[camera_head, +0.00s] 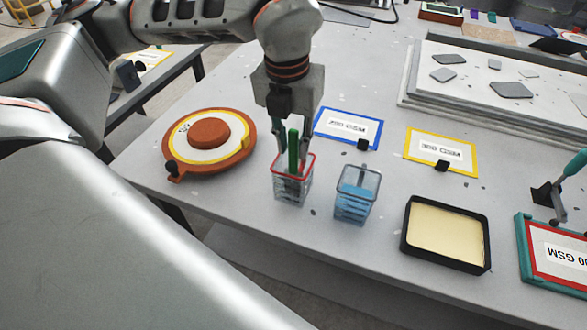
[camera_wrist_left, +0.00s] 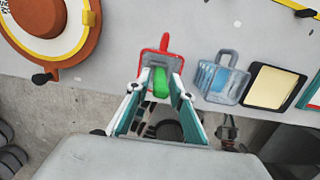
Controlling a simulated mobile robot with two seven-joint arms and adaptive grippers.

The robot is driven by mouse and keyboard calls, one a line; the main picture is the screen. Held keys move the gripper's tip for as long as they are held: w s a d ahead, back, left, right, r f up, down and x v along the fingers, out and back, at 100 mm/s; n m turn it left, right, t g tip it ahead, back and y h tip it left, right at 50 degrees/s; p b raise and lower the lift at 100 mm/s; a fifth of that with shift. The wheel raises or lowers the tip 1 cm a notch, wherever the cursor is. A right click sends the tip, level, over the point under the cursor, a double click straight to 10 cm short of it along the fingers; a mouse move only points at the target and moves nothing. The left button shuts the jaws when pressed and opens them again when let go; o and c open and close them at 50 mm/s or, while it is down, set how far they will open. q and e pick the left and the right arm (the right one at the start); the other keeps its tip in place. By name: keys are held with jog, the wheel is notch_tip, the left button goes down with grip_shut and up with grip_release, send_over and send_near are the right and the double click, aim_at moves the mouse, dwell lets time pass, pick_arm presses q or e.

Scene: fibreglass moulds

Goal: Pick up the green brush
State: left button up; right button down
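The green brush (camera_head: 293,150) stands upright in a clear container with a red rim (camera_head: 279,197) on the table. Its green end sticks up above the rim, and its lower part is seen only dimly through the wall. My left gripper (camera_head: 292,155) points down over this container, with its fingers on either side of the brush. In the left wrist view the green brush end (camera_wrist_left: 160,82) lies between the two open fingertips, with small gaps beside it. What seems to be a finger of my right gripper (camera_head: 550,195) shows at the right edge; the rest is out of frame.
A clear container with blue contents (camera_head: 355,205) stands just right of the red-rimmed one. A round orange and white disc (camera_head: 209,141) lies left. A black tray (camera_head: 446,235) and framed cards (camera_head: 348,128) lie right. A raised grey mould (camera_head: 500,85) is behind.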

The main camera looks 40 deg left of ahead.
aim_at(295, 154)
pick_arm(q)
jog(key=f, duration=0.4)
jog(key=shift+w+a, duration=0.15)
jog(key=shift+w, duration=0.25)
grip_shut()
jog(key=shift+r, duration=0.15)
notch_tip(295, 154, up, 20)
jog(key=p, duration=0.2)
